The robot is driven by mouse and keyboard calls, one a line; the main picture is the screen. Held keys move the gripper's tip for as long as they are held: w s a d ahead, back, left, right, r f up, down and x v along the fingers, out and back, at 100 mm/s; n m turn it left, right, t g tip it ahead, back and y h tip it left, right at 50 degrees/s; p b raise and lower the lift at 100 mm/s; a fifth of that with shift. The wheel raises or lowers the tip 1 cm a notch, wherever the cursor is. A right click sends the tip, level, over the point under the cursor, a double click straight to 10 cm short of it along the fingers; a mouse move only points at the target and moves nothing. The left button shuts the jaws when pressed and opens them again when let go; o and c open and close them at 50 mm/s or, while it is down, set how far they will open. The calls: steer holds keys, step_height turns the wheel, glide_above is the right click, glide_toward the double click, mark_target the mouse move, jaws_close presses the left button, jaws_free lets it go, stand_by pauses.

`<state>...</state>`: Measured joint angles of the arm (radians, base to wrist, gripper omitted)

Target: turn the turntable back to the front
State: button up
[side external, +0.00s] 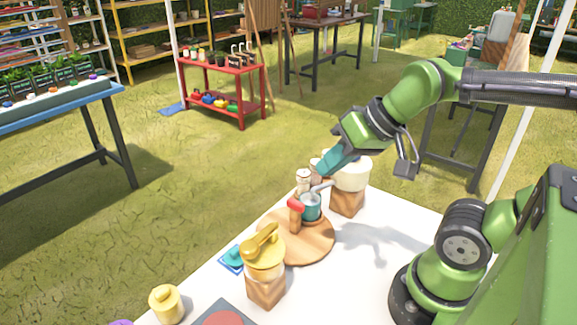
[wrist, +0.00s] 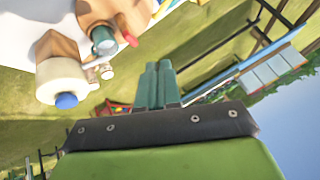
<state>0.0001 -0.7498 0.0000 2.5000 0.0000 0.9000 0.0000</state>
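The turntable (side external: 315,247) is a round wooden disc on the white table in the side view. On it stand a teal cup (side external: 311,207) and a wooden post with a red top (side external: 296,206). In the wrist view the cup (wrist: 103,38) shows at the upper left, with part of the disc (wrist: 128,12) cut off by the frame edge. My gripper (side external: 322,168) is above the far side of the turntable, apart from it. Its teal fingers (wrist: 158,66) lie side by side, shut with nothing visible between them.
A cream pot on a wooden block (side external: 347,202) stands close behind the turntable, near my gripper. A yellow-lidded pot on a block (side external: 265,287) stands in front. Small pale bottles (side external: 303,180) stand at the far edge. The white table (side external: 385,265) is clear at right.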

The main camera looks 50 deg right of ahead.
mark_target(296, 201)
steer(key=shift+o, duration=1.1)
steer(key=shift+f, duration=0.3)
steer(key=o, duration=0.4)
steer(key=w+g, duration=0.1)
steer(key=w, duration=0.1)
steer(key=w+d+n+g, duration=0.1)
steer(key=w+g, duration=0.1)
steer(key=w, duration=0.1)
steer(key=w+d+n+g+h, duration=0.1)
steer(key=w+g, duration=0.1)
steer(key=w, duration=0.1)
steer(key=shift+w+r, duration=0.2)
steer(key=shift+w, duration=0.05)
steer(key=shift+o, duration=0.2)
steer(key=f, duration=0.5)
steer(key=w+d+f+n+g, duration=0.1)
steer(key=f, duration=0.3)
steer(key=f+n+g+h, duration=0.1)
steer(key=f, duration=0.4)
steer(key=shift+w+d+f, duration=0.15)
steer(key=shift+w+f, duration=0.05)
steer(key=shift+f, duration=0.15)
jaws_close()
